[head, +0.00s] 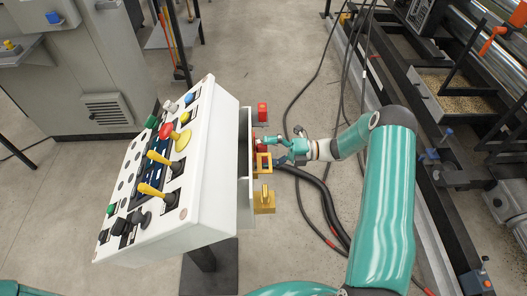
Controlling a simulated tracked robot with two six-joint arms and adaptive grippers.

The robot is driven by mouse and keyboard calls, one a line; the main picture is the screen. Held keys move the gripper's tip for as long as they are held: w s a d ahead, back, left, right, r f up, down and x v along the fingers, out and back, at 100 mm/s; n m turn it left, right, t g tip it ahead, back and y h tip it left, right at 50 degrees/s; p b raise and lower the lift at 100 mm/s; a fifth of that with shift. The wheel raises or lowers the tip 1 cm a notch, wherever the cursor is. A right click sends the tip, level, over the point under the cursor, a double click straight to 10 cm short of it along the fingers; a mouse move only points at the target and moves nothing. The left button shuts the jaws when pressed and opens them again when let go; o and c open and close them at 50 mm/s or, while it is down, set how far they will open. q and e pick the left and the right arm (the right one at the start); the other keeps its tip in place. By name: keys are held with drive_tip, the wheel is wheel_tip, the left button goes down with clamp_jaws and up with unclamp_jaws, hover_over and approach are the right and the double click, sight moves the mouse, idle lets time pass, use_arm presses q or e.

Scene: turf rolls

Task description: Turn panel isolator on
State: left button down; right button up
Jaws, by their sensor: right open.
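The white control panel (215,150) stands on a dark post at the middle left, its sloped face full of buttons and levers. On its right side is a yellow and red part (263,163), which looks like the isolator. My right gripper (273,151) is open right beside this part, its fingers pointing left at it. The fingers partly cover it, so I cannot tell whether they touch it or which way its handle is turned. My left gripper is out of view.
A red fitting (262,112) sits above the isolator and a yellow block (264,199) below it on the panel's side. Dark cables (318,190) run close under my right gripper. Machinery with a dark frame (445,215) stands to the right. Grey floor lies between.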

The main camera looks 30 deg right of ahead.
drive_tip(key=v, duration=1.1)
drive_tip(key=shift+d, duration=0.1)
